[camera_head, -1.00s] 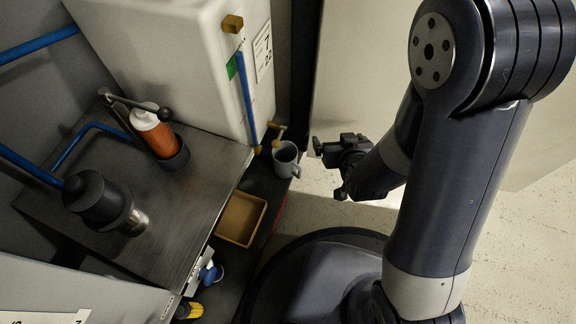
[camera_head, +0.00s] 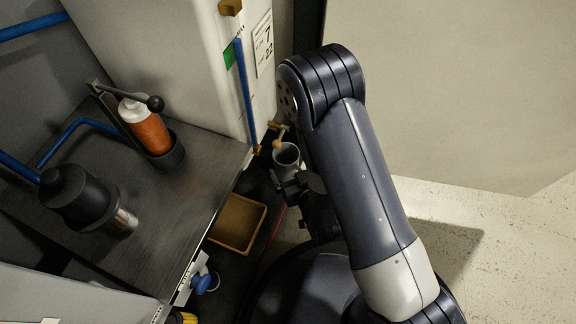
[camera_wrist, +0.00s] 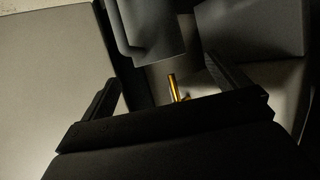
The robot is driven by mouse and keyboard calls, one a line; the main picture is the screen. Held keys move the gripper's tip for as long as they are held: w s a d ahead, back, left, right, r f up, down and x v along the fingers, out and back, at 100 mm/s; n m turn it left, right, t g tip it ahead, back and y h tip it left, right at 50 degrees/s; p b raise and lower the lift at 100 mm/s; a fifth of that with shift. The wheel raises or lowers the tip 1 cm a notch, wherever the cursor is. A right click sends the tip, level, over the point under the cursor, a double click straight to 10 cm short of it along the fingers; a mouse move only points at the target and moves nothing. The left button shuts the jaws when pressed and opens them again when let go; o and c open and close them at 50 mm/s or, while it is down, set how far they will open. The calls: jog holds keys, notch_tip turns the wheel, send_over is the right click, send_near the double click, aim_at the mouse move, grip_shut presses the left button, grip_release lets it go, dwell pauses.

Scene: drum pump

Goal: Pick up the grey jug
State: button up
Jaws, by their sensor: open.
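The grey jug (camera_head: 287,154) stands upright below the tap of the white tank, with its open mouth up. In the wrist view the jug (camera_wrist: 153,32) is just beyond my fingertips, near the middle of the gap, with its handle on the left. My gripper (camera_head: 289,184) is right beside the jug's lower side in the head view and hides part of it. The wrist view shows my gripper (camera_wrist: 163,75) open, with nothing between its fingers. I cannot tell whether a finger touches the jug.
The white tank (camera_head: 170,60) with a blue sight tube (camera_head: 246,95) and a tap (camera_head: 279,138) rises close behind the jug. A tan tray (camera_head: 236,224) lies nearby. A metal bench (camera_head: 165,215) holds an orange bottle (camera_head: 150,130). A pale panel (camera_head: 440,90) stands right.

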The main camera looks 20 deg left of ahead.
aim_at(282, 148)
jog(key=shift+x, duration=3.5)
jog(key=shift+d+f, duration=0.1)
jog(key=shift+f, duration=0.1)
jog(key=c, duration=1.5)
jog(key=shift+r, duration=0.15)
